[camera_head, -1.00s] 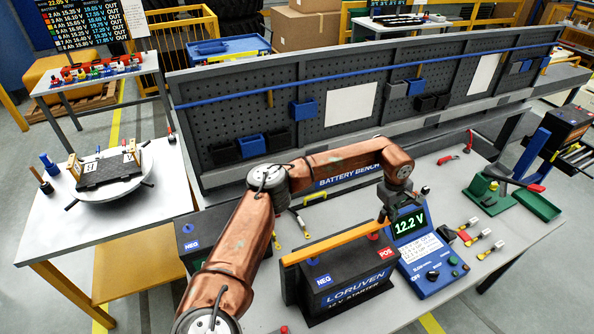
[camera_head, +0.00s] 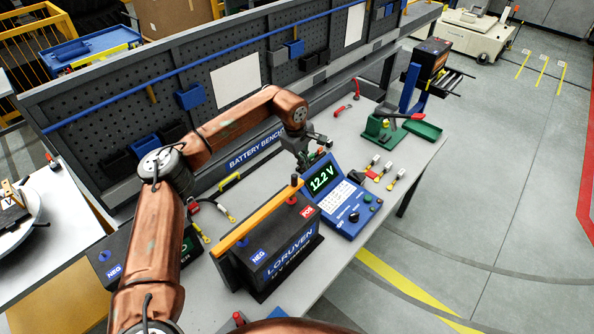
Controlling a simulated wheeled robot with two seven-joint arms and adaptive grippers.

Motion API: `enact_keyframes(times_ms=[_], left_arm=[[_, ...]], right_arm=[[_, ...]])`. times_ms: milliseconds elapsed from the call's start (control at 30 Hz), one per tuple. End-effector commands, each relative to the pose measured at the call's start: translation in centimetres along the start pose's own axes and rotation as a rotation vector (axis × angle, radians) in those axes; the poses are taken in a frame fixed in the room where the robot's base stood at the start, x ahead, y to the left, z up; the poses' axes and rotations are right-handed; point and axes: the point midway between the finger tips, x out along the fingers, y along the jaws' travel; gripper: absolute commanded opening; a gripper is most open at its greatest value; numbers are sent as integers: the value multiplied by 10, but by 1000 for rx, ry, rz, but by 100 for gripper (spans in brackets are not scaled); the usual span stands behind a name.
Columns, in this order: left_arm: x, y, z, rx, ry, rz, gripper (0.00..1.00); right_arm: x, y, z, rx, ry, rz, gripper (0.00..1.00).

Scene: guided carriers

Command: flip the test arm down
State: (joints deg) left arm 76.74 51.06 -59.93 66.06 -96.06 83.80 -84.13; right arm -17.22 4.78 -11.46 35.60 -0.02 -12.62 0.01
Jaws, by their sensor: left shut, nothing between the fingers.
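My left gripper (camera_head: 312,162) is shut and empty, just behind the tester and beyond the knob, apparently apart from the test arm. Its fingertips are small and partly hidden by the tester. My right gripper is out of view.
A second battery (camera_head: 112,258) stands left, partly behind my left arm. Cable clamps (camera_head: 374,172) lie right of the tester; a green stand (camera_head: 380,127) and green tray (camera_head: 422,130) are farther back. The pegboard (camera_head: 235,80) borders the bench behind.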

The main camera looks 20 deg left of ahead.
Motion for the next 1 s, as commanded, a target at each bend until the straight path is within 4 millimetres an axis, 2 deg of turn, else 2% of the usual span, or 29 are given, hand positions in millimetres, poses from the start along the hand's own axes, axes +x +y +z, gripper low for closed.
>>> enact_keyframes(times_ms=[33,200,400,600,1000], left_arm=[[-6,2,-1,0,2,0,0],[-40,10,-1,0,2,1,0],[-64,16,-1,0,2,0,0],[-70,17,-1,0,2,-1,0],[-71,17,-1,0,2,0,0]], right_arm=[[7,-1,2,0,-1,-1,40],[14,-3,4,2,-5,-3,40],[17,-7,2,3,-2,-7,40],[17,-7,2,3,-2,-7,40],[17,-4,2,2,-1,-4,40]])
